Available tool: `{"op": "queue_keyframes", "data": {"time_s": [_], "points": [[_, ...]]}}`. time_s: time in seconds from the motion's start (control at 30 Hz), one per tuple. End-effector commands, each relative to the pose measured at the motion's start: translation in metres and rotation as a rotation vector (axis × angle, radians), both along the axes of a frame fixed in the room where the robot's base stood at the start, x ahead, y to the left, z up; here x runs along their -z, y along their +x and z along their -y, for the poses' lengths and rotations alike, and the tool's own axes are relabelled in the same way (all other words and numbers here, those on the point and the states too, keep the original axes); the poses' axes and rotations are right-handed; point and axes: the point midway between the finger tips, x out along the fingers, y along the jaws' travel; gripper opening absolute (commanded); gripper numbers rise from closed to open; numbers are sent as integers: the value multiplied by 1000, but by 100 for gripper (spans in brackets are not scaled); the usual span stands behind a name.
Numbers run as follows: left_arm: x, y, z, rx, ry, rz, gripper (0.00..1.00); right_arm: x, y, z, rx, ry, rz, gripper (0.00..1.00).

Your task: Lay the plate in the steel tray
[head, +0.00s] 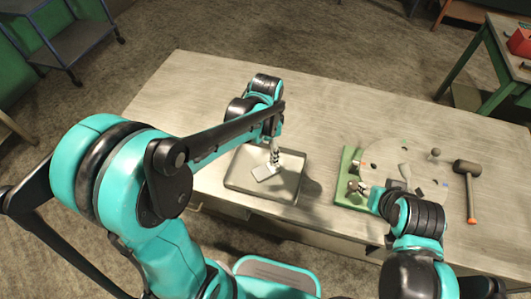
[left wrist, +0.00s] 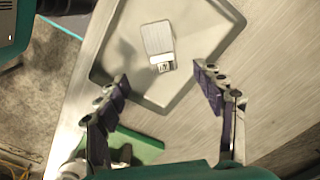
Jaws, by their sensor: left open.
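The steel tray (head: 232,184) is a shallow grey tray on the bench; its rim and floor also show in the left wrist view (left wrist: 190,92). A small pale metal plate (head: 264,174) lies on the tray floor, clear of the walls. In the left wrist view the plate (left wrist: 158,38) has a narrower dark-marked end towards me. My left gripper (left wrist: 162,76) is open, its fingers spread and apart from the plate; in the head view the gripper (head: 274,156) is over the tray. My right gripper (head: 363,189) is at the green mat; its jaws are too small to read.
A mallet (head: 468,170) and a small knob-like object (head: 435,153) are farther right. The back left of the bench (head: 190,85) is clear.

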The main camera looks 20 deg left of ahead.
Motion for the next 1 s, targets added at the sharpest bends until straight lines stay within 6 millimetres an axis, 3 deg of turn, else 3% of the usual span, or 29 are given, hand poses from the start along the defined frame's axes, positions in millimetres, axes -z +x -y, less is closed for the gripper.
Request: {"op": "queue_keyframes", "data": {"time_s": [0.17, 0.5, 0.73, 1.0], "points": [[-20, -10, -5, -67, -7, 51, 68, -1, 0, 0, 0, 0, 0, 40], [-73, -70, -33, -492, -110, 374, 68, -1, 0, 0, 0, 0, 0, 40], [-81, -98, -44, -710, -210, 539, 68, -1, 0, 0, 0, 0, 0, 40], [-82, -105, -47, -778, -249, 590, 68, -1, 0, 0, 0, 0, 0, 40]]}}
